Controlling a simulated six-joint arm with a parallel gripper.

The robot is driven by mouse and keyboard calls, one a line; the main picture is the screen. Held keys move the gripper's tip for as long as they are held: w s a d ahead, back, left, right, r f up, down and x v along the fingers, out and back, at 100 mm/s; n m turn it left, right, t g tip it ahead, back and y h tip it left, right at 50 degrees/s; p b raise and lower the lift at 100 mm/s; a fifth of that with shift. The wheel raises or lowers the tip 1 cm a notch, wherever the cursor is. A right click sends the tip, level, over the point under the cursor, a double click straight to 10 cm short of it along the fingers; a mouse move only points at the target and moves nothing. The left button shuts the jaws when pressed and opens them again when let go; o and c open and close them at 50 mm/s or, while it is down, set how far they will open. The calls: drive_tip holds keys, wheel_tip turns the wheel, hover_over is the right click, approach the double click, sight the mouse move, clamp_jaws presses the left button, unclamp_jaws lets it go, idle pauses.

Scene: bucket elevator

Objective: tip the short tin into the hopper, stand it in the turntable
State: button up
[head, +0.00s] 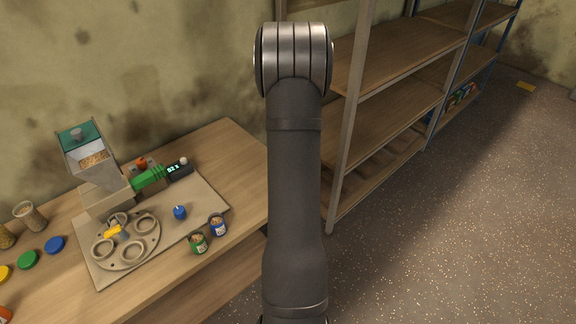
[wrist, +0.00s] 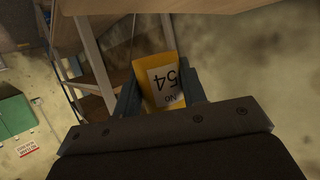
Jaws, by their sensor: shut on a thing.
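In the wrist view my gripper (wrist: 160,92) is shut on a yellow tin (wrist: 152,62) with a white label reading "NO 54". Its contents do not show, and I cannot tell whether it is the short one. The gripper and this tin are out of the head view. In the head view the hopper (head: 88,162), with grain in it and a green top, stands at the left by the wall. The round turntable (head: 128,262) with ring-shaped holders is in front of it. A green tin (head: 198,243) and a blue tin (head: 218,226), both filled, stand right of the turntable.
A small blue object (head: 180,212) lies on the base board. A filled jar (head: 30,216), a green lid (head: 28,260) and a blue lid (head: 54,245) are at the left. Wooden shelves (head: 395,110) stand to the right.

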drive_tip(key=s+a+r+n+g+y, duration=0.1)
drive_tip(key=s+a+r+n+y, duration=0.15)
drive_tip(key=a, duration=0.95)
drive_tip(key=s+a+r+n+g+y, duration=0.1)
drive_tip(key=a+n+y, duration=0.3)
drive_tip(key=a, duration=0.8)
drive_tip(key=s+a+n+g+y, duration=0.1)
drive_tip(key=s+a+n+g, duration=0.1)
drive_tip(key=s+a, duration=0.3)
drive_tip(key=s+a+n+g+y, duration=0.2)
drive_tip(key=s+a, duration=0.4)
drive_tip(key=s+a+f+n+g+y, duration=0.1)
drive_tip(key=s+a+n+g, duration=0.1)
drive_tip(key=s+a, duration=0.3)
drive_tip(key=shift+s+a+y, duration=0.3)
drive_tip(key=shift+a+y, duration=0.05)
drive_tip(key=shift+a, duration=0.2)
hover_over(148, 226)
drive_tip(key=shift+f, duration=2.4)
drive_tip(key=shift+s+f, duration=0.1)
drive_tip(key=shift+f, duration=0.3)
drive_tip(key=shift+f, duration=0.25)
drive_tip(key=shift+s+d+f, duration=0.1)
drive_tip(key=shift+d+f, duration=0.05)
drive_tip(key=shift+f, duration=0.25)
